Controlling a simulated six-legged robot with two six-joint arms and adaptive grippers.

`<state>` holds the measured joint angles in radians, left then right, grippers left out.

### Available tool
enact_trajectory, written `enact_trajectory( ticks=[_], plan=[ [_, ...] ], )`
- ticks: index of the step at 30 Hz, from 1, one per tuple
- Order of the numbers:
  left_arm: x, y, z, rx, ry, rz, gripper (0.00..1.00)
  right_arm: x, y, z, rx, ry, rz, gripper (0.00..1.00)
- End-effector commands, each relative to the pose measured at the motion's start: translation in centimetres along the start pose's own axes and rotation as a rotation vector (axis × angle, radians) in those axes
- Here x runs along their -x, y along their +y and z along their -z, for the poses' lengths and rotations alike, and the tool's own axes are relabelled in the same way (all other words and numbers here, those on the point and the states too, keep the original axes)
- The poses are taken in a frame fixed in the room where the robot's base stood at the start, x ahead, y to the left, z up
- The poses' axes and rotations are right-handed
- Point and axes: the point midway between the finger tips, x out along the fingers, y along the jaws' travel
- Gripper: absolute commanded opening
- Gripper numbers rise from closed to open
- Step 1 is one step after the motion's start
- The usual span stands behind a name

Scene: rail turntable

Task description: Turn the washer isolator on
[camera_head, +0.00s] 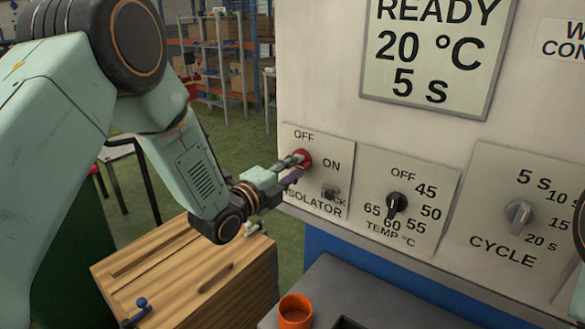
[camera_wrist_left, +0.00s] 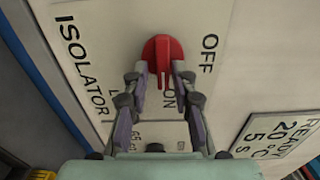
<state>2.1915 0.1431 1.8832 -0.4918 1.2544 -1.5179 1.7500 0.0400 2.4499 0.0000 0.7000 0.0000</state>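The washer isolator is a red rotary knob (camera_head: 303,158) on a pale panel, with OFF above it and ON to its right. My left gripper (camera_head: 295,162) is at the knob. In the left wrist view the red knob (camera_wrist_left: 162,50) sits between the two fingertips of the left gripper (camera_wrist_left: 160,74). Its raised grip runs down the picture toward the ON label. The fingers are spread on either side of the grip, with a small gap showing. A small lock fitting (camera_head: 329,192) sits below right of the knob. My right gripper is not in view.
A TEMP dial (camera_head: 396,203) and a CYCLE dial (camera_head: 519,214) are to the right on the same machine. A display (camera_head: 435,50) reads READY, 20 °C, 5 s. Below are a wooden cabinet (camera_head: 180,265) and an orange cup (camera_head: 294,312) on a grey surface.

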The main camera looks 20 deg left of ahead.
Motion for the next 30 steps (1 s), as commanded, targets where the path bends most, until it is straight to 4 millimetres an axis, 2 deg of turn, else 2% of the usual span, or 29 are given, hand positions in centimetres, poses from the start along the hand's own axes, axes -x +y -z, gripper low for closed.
enact_trajectory(
  ticks=[10,14,30],
  plan=[
    [-0.1,-0.3,-0.1,0.000,-0.003,0.007,0.35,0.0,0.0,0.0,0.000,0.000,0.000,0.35],
    [0.6,-0.3,-0.2,0.002,-0.004,0.008,0.35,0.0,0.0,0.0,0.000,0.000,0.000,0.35],
    [9.6,-0.2,-0.2,0.005,-0.005,0.007,0.35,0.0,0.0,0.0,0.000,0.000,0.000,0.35]
  ],
)
